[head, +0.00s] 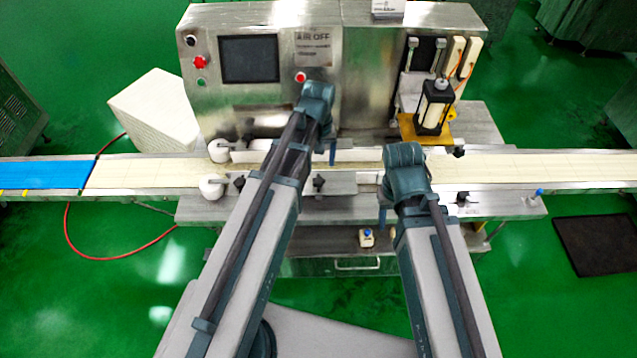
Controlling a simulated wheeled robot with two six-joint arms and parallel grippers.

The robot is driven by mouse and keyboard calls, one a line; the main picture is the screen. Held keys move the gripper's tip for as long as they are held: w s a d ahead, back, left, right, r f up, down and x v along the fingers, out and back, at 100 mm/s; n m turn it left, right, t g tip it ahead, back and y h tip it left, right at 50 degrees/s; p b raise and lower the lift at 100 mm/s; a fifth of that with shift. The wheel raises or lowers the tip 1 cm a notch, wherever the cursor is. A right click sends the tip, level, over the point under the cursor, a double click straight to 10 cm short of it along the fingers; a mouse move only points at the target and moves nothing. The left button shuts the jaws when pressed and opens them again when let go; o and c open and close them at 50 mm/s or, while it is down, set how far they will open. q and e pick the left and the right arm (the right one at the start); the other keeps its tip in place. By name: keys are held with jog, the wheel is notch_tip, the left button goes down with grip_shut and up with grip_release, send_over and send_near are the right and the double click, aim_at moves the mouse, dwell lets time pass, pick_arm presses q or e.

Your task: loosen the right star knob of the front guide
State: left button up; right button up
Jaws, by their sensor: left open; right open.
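The front guide (342,180) is a metal strip along the near side of the conveyor, partly hidden by my arms. Dark star-shaped knobs show along the near side: one at left (239,182), a middle knob (319,183) between my arms, and a knob at right (462,198) beyond my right wrist. I cannot tell for certain which is the guide's right knob. My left gripper (332,153) points down over the belt, mostly hidden by its wrist. My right gripper (382,216) points down at the machine's near edge, left of the right-hand knob. Both are open, and I see nothing held.
The cream belt (540,166) runs across, with a blue section (45,174) at left. White rollers (211,188) stand at the left. The control cabinet (290,45) rises behind the belt. A black-framed unit on a yellow plate (409,128) stands behind my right wrist.

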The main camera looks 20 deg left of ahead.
aim_at(319, 181)
pick_arm(q)
notch_tip(319, 181, down, 8)
jog(key=b, duration=0.7)
grip_shut()
